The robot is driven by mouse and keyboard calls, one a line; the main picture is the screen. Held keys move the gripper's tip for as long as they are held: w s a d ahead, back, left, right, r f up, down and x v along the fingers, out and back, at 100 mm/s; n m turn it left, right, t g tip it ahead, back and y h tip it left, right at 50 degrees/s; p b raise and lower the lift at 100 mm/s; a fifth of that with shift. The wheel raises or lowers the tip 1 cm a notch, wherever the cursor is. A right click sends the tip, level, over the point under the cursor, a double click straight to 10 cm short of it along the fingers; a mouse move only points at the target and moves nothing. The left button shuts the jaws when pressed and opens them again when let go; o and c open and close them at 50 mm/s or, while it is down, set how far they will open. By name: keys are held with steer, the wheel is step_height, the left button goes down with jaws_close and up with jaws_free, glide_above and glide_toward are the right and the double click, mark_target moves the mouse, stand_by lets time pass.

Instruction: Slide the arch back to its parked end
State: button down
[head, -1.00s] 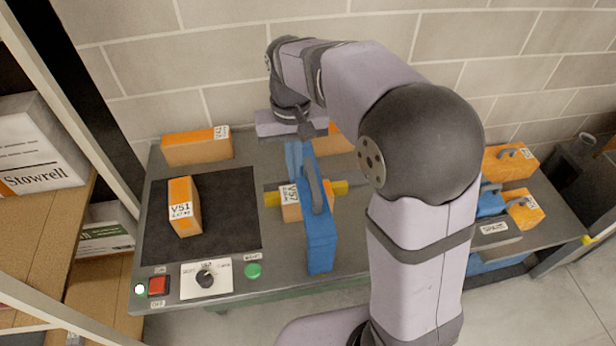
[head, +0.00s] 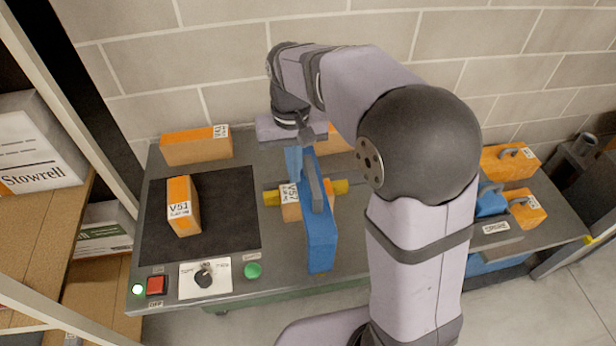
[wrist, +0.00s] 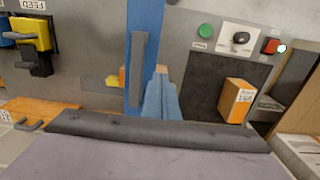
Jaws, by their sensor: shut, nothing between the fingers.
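The blue arch (head: 321,238) with a long grey handle (head: 313,182) stands on the bench, spanning an orange box labelled V57 (head: 290,208) and a yellow piece (head: 272,198) that shows on both sides. My gripper (head: 293,160) points down at the arch's far end, on its left side, with its blue fingers shut and empty. In the wrist view the arch (wrist: 146,60) runs up from the middle, and my fingertips (wrist: 162,88) are right beside it. I cannot tell whether they touch it.
An orange V51 box (head: 183,205) stands on the dark mat (head: 235,215) at left. Another orange box (head: 196,147) is behind it. A control panel (head: 206,280), a red button (head: 156,285) and a green button (head: 253,271) line the front edge. Orange and blue handled boxes (head: 508,165) are at right.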

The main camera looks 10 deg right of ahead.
steer(key=shift+f+b, duration=0.8)
steer(key=shift+f, duration=0.65)
steer(key=shift+d, duration=0.1)
steer(key=d+p, duration=0.4)
steer(key=d, duration=1.9)
steer(key=shift+p, duration=0.4)
stand_by(1.7)
steer(key=shift+r, duration=0.15)
step_height(320, 180, up, 10)
steer(key=p, duration=0.9)
stand_by(0.4)
